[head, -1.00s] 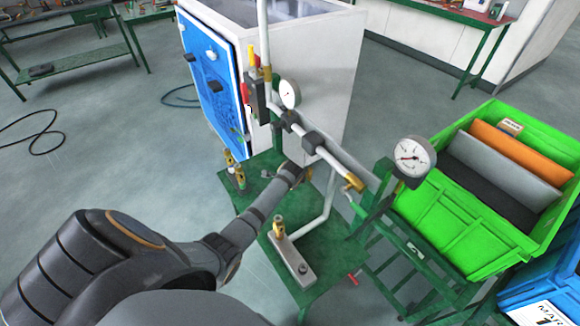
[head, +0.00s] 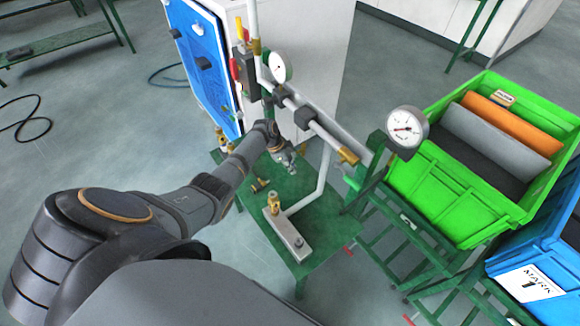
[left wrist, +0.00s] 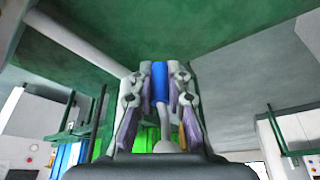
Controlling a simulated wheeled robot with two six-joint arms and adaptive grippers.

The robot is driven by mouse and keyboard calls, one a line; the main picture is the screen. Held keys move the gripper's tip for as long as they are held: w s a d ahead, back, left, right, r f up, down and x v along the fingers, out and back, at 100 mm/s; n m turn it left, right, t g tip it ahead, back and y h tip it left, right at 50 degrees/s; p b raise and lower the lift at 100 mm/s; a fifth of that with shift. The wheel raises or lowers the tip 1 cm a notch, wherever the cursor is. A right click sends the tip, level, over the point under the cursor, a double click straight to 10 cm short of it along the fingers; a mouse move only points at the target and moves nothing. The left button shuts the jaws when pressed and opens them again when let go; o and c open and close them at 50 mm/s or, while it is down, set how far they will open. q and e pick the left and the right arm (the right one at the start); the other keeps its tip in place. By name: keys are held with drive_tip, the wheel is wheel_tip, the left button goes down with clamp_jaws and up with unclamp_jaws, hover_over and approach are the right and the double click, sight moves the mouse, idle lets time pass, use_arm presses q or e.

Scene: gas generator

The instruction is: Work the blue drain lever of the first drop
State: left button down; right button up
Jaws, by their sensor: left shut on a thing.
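The blue drain lever (left wrist: 160,80) stands between the two fingers of my left gripper (left wrist: 158,92) in the left wrist view. The fingers are shut on it, and only part of the lever shows between them. In the head view my left gripper (head: 288,160) is below the sloping white pipe (head: 322,135), over the green stand (head: 262,205). The lever cannot be made out there. My right gripper is not in view.
Two pressure gauges (head: 281,67) (head: 406,129) stand near the pipe. A green crate (head: 455,195) and a blue crate (head: 545,255) are at the right. Open floor lies at the left.

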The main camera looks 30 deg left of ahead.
use_arm(q)
drive_tip(key=shift+d, duration=0.15)
idle(0.3)
drive_tip(key=c, duration=1.3)
unclamp_jaws()
drive_tip(key=shift+f, duration=0.1)
drive_tip(key=shift+r, duration=0.2)
drive_tip(key=v, duration=1.1)
drive_tip(key=shift+a+r, duration=0.25)
drive_tip(key=shift+a, duration=0.05)
drive_tip(key=shift+s, duration=0.1)
